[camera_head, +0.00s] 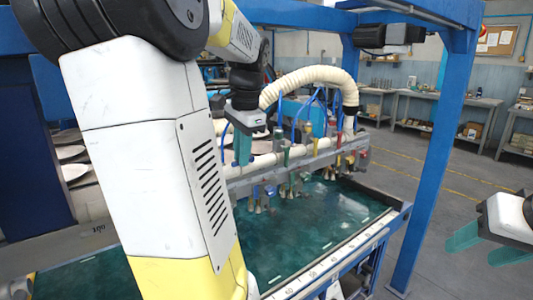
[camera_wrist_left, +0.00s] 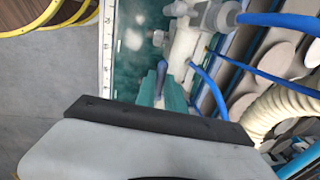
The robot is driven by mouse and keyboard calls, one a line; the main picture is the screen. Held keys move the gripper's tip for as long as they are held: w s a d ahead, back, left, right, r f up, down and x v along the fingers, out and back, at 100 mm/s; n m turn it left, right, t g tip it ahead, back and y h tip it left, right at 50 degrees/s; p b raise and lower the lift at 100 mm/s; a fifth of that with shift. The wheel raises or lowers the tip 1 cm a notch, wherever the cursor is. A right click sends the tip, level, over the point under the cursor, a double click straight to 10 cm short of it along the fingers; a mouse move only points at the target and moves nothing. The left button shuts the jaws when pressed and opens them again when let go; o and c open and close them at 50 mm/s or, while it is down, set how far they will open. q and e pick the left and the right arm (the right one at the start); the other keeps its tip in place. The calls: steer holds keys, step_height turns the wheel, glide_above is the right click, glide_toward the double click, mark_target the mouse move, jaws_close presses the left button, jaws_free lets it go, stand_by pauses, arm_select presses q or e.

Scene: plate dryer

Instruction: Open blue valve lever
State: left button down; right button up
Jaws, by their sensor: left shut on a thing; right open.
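My left gripper (camera_head: 242,152) is at the near end of the white manifold pipe (camera_head: 290,155), its teal fingers pointing down. In the left wrist view, its fingers (camera_wrist_left: 163,88) are shut on the blue valve lever (camera_wrist_left: 161,69), which shows between them beside the pipe (camera_wrist_left: 183,47). In the head view the held lever is largely hidden by the fingers, and its exact angle is hard to tell. My right gripper (camera_head: 478,246) is open and empty at the right, away from the manifold.
A green-watered tank (camera_head: 325,222) lies under the manifold. A ribbed cream hose (camera_head: 312,75) arches above it, with thin blue tubes around. A blue frame post (camera_head: 432,150) stands between the tank and my right gripper. Stacked pale discs (camera_wrist_left: 283,52) lie beyond the pipe.

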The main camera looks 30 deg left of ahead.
arm_select(q)
steer(key=shift+s+a+f+t+h, duration=0.1)
steer(key=shift+s+f+t+h, duration=0.15)
steer(key=shift+t, duration=0.35)
steer(key=shift+s+f+t+h, duration=0.1)
steer(key=shift+t+h, duration=0.25)
steer(key=shift+t, duration=0.25)
steer(key=shift+a+f+n+t+h, duration=0.1)
steer(key=shift+f+t+h, duration=0.15)
steer(key=shift+t, duration=0.35)
steer(key=shift+d+f+n+t+h, duration=0.1)
steer(key=shift+f+t+h, duration=0.1)
steer(key=shift+t+h, duration=0.3)
steer(key=shift+a+f+n+t+h, duration=0.1)
steer(key=shift+f+t+h, duration=0.1)
steer(key=shift+t, duration=0.5)
steer(key=c, duration=1.4)
jaws_free()
steer(key=shift+c, duration=0.2)
